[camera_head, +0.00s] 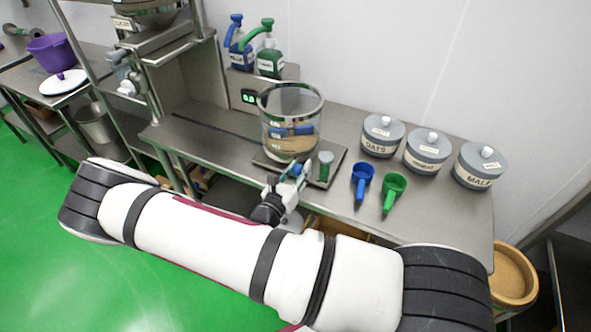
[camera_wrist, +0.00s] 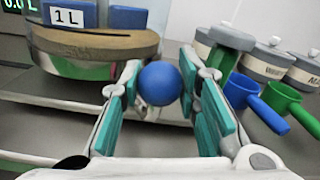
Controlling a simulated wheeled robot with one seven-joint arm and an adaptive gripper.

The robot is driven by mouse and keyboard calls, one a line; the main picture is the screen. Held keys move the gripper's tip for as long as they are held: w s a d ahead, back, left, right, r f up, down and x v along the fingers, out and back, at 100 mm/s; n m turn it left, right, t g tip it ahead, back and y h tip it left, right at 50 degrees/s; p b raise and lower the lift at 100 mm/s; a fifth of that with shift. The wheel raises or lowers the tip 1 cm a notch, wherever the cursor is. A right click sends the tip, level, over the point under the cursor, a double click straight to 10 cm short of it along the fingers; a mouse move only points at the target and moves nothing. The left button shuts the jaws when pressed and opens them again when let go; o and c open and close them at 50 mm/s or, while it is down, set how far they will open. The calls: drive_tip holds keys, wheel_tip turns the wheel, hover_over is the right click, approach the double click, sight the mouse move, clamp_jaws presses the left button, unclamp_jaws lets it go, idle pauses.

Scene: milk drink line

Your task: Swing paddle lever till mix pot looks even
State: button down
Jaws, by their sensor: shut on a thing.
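The mix pot (camera_head: 291,104) is a clear round vessel on a metal base plate. A tan layer with blue paddle parts (camera_head: 290,131) shows low inside it. In the wrist view the pot (camera_wrist: 95,42) has a "1 L" mark and a tan-brown band above a greenish band, so its contents look layered there. My gripper (camera_wrist: 160,95) is shut on the blue ball knob of the paddle lever (camera_wrist: 160,83), its teal pads on either side. In the head view my gripper (camera_head: 288,172) is at the pot's front edge; the knob is small there.
Blue (camera_head: 362,182) and green (camera_head: 393,190) scoops and several lidded tubs (camera_head: 427,151) are farther right. Pump bottles (camera_head: 270,59) and a lit display (camera_head: 248,97) stand behind the pot.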

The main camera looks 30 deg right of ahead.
drive_tip(key=shift+s+d, duration=0.1)
idle(0.3)
drive_tip(key=c, duration=1.2)
unclamp_jaws()
drive_tip(key=v, duration=1.2)
